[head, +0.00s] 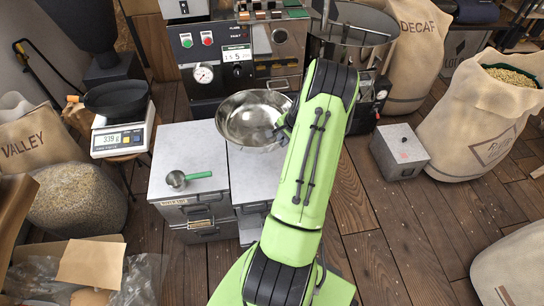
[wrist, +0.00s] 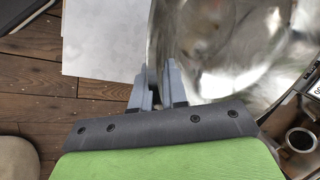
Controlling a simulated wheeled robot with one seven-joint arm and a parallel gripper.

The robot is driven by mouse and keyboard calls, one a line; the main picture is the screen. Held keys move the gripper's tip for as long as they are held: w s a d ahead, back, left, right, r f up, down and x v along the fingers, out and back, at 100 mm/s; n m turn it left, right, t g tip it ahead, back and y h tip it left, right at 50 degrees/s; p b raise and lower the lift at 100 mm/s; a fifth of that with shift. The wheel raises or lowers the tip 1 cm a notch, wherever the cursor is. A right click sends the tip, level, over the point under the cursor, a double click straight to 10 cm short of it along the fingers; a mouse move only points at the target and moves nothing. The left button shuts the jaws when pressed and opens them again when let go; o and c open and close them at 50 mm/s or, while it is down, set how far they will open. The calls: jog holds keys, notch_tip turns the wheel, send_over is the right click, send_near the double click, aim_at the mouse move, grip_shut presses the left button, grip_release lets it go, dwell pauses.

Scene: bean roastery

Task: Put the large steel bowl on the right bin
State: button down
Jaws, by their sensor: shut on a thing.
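The large steel bowl (head: 245,118) is a shiny, open and empty-looking bowl, tilted a little in the head view. My gripper (wrist: 160,84) is shut on its rim. The bowl's wall (wrist: 215,50) fills the upper right of the wrist view. In the head view my arm hides most of the gripper at the bowl's right side. The right bin (head: 252,175) has a grey top and shows below the bowl, partly behind my arm. The bowl covers the far part of its top, and I cannot tell whether they touch.
The left bin (head: 180,147) stands beside it and carries a small scoop with a green handle (head: 198,175). A roaster panel (head: 232,60) is close behind the bowl. A scale with a black pan (head: 120,136) stands left. A grey box (head: 399,151) stands on the floor to the right.

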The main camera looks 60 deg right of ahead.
notch_tip(320, 180, down, 8)
jog(key=b, duration=0.2)
jog(key=shift+f, duration=0.25)
jog(key=c, duration=1.2)
grip_release()
jog(key=shift+o, duration=0.2)
jog(key=p+v, duration=0.4)
jog(key=v, duration=0.8)
jog(key=w+a+r+n, duration=0.55)
jog(key=a+r, duration=0.45)
jog(key=a, duration=0.2)
jog(key=w+a+r+n, duration=0.5)
jog(key=a+r+n, duration=0.1)
jog(key=a+r, duration=0.45)
jog(key=s+a+r+n, duration=0.2)
jog(key=s+a+n, duration=0.2)
jog(key=a, duration=0.5)
jog(key=s+a+r+n+t+y, duration=0.1)
jog(key=s+a+r+n, duration=0.2)
jog(key=s+a, duration=0.6)
jog(key=shift+s+a+r+n+t+b, duration=0.3)
jog(key=shift+a+n, duration=0.25)
jog(key=shift+n, duration=0.7)
